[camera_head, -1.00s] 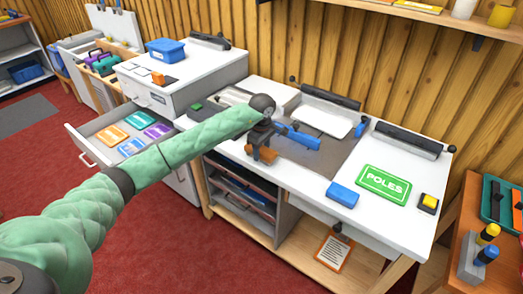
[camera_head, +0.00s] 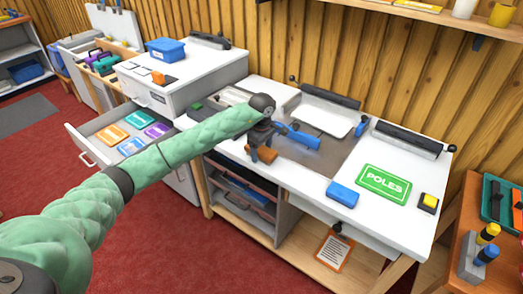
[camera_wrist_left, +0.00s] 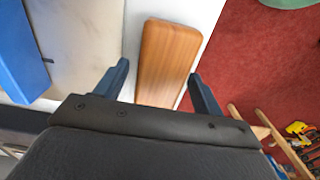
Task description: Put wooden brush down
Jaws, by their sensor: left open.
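The wooden brush (camera_head: 265,155) lies on the white bench top near its front edge, just below my left gripper. In the left wrist view its smooth brown wooden back (camera_wrist_left: 168,60) shows between the two dark fingers, with a gap on each side. Its bristles are hidden. My left gripper (camera_head: 262,152) is open above the brush and the fingers hold nothing; it also shows at the bottom of the left wrist view (camera_wrist_left: 158,85). My right gripper is not in view.
A blue block (camera_head: 342,194) and a green POLES sign (camera_head: 384,184) lie on the bench to the right. A blue-handled tool (camera_head: 298,136) lies just behind the gripper. An open drawer (camera_head: 95,150) with coloured cards is at left. The bench front edge is close to the brush.

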